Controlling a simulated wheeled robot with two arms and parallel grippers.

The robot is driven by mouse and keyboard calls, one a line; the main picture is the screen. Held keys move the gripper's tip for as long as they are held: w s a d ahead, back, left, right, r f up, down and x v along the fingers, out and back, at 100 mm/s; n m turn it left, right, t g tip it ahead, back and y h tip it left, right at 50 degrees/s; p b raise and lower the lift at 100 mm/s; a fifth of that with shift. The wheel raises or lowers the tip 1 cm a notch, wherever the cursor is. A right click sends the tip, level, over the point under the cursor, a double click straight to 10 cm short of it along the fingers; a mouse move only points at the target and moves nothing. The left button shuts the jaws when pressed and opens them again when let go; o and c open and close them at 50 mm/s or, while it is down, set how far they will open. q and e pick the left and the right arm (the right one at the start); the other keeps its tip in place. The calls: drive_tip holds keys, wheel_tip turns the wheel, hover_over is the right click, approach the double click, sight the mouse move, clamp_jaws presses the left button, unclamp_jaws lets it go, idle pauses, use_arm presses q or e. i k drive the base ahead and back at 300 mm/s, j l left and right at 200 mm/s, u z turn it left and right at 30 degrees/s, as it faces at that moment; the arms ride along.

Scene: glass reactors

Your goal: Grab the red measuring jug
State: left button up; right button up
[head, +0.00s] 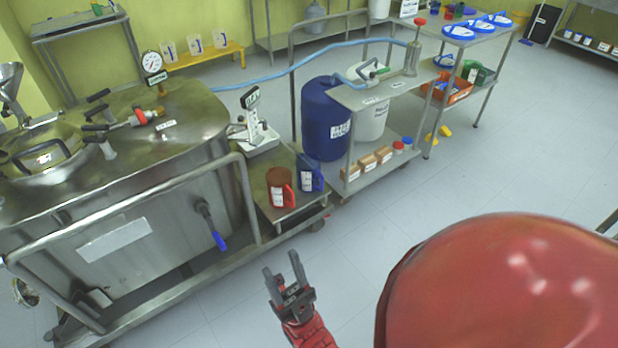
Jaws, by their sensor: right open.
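The red measuring jug (278,189) stands upright on a low metal platform at the right end of the steel reactor, its handle toward the right. A blue measuring jug (310,174) stands just right of it. My right gripper (285,270) is open and empty, below the jug in the picture and apart from it, with its fingers pointing up toward the platform. My left gripper is not in view.
The steel reactor (110,235) with its guard rail fills the left. A scale (258,138) sits behind the jugs. A trolley with a blue drum (325,120) stands to the right. The floor (370,240) around my gripper is clear.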

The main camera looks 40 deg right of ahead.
sight(279, 179)
drive_tip(key=i+l, duration=0.7)
drive_tip(key=l, duration=0.15)
drive_tip(key=i+l, duration=0.7)
drive_tip(key=l, duration=0.15)
drive_tip(key=l+z, duration=0.05)
